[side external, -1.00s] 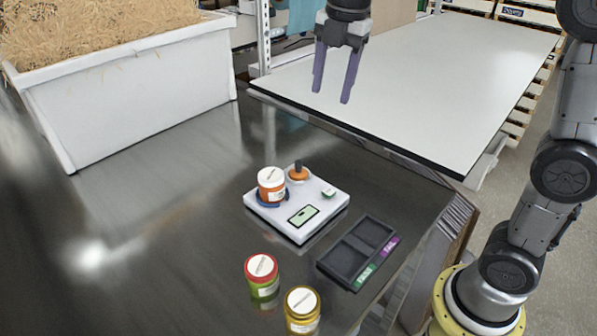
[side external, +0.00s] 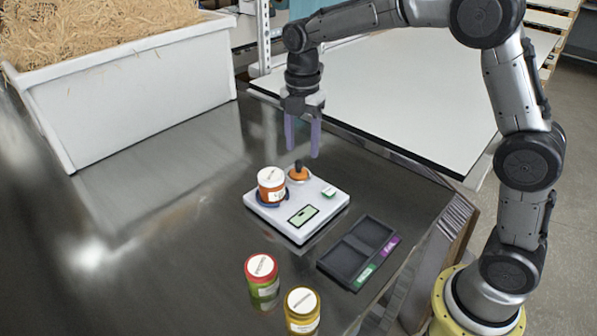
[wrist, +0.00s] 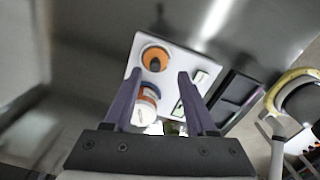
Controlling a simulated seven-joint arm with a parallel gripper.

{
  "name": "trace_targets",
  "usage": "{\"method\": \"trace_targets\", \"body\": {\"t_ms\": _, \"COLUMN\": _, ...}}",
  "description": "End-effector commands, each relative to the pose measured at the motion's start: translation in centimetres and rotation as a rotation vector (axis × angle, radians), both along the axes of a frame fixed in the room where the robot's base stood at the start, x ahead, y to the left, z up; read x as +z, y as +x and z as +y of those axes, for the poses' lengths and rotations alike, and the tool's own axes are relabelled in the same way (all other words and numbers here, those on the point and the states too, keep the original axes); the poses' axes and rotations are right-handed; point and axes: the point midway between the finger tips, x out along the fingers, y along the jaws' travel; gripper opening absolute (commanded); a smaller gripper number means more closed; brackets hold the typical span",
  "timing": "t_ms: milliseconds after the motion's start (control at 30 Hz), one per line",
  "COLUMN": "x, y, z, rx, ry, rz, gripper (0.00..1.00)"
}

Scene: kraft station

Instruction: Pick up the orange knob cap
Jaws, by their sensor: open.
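The orange knob cap (side external: 299,174), with a dark upright stem, sits at the back corner of a white scale-like device (side external: 296,222). In the wrist view the orange knob cap (wrist: 155,60) shows as an orange disc with a dark centre, ahead of the fingertips. My gripper (side external: 302,154) has purple fingers, points down and is open and empty. In the side view its tips appear a little above the cap; the exact gap is hard to judge. In the wrist view my gripper (wrist: 160,76) spreads its fingers apart with nothing between the tips.
An orange jar with a white lid (side external: 271,185) stands on the device close beside the cap. A black two-part tray (side external: 342,262), a red-lidded jar (side external: 262,276) and a yellow jar (side external: 302,311) are nearer the front. A white bin (side external: 150,90) stands at the back left.

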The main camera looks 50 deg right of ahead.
Motion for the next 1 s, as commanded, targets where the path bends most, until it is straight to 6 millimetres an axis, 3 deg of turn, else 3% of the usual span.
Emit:
{"method": "trace_targets", "body": {"t_ms": 400, "x": -4.8, "y": 0.6, "z": 0.4, "rx": 0.000, "ry": 0.000, "rz": 0.003, "gripper": 0.57}}
{"method": "trace_targets", "body": {"t_ms": 733, "x": -5.4, "y": 0.7, "z": 0.4, "rx": 0.000, "ry": 0.000, "rz": 0.000, "gripper": 0.57}}
{"method": "trace_targets", "body": {"t_ms": 1000, "x": -5.3, "y": 0.7, "z": 0.4, "rx": 0.000, "ry": 0.000, "rz": 0.000, "gripper": 0.08}}
